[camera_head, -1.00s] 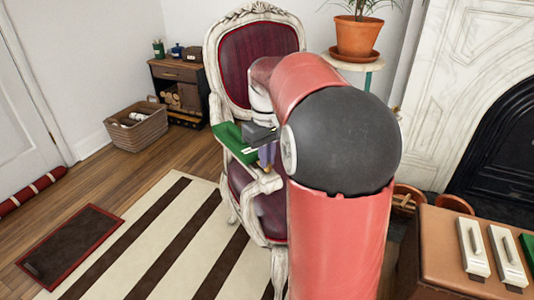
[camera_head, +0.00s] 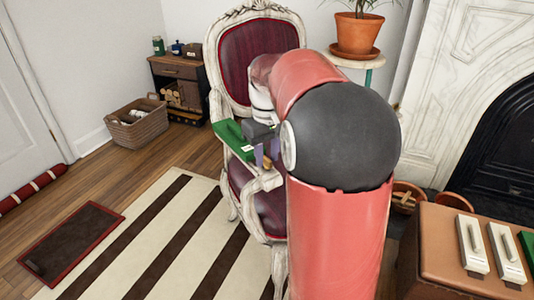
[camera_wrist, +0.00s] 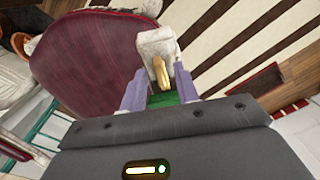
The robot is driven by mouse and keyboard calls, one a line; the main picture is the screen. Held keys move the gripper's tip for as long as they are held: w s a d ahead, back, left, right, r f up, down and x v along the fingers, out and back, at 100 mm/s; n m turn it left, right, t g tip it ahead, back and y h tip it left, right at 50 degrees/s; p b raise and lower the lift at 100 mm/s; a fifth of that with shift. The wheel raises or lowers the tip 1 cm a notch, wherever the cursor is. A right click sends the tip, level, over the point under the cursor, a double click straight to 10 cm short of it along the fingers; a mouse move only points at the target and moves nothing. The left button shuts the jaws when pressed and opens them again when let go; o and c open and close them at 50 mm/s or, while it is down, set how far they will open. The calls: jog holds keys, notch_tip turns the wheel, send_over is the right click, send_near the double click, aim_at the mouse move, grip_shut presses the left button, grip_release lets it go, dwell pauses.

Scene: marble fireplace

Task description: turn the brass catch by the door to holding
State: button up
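The brass catch (camera_wrist: 161,73) shows in the wrist view as a small gold lever on a pale, worn block at the front end of the armchair's arm. It also shows small in the head view (camera_head: 264,189). My gripper (camera_wrist: 158,78) is open, with its purple-grey fingers apart and pointing toward the armrest. The catch appears between the fingertips in the picture; I cannot tell whether either finger touches it. A green piece (camera_head: 233,139) with a pale label lies along the armrest, and some green shows between my fingers. The door belonging to the catch cannot be made out.
The red-seated armchair (camera_head: 262,210) stands close under my arm. A potted plant (camera_head: 356,34) is on a stand behind. A brown leather-topped box (camera_head: 440,240) with pale handled blocks is at right. A basket (camera_head: 137,128) is at left; the striped rug is clear.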

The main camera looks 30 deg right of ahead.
aim_at(267, 159)
notch_tip(267, 159, up, 8)
jog(key=shift+f+p, duration=0.2)
jog(key=shift+p, duration=0.25)
jog(key=shift+r, duration=0.15)
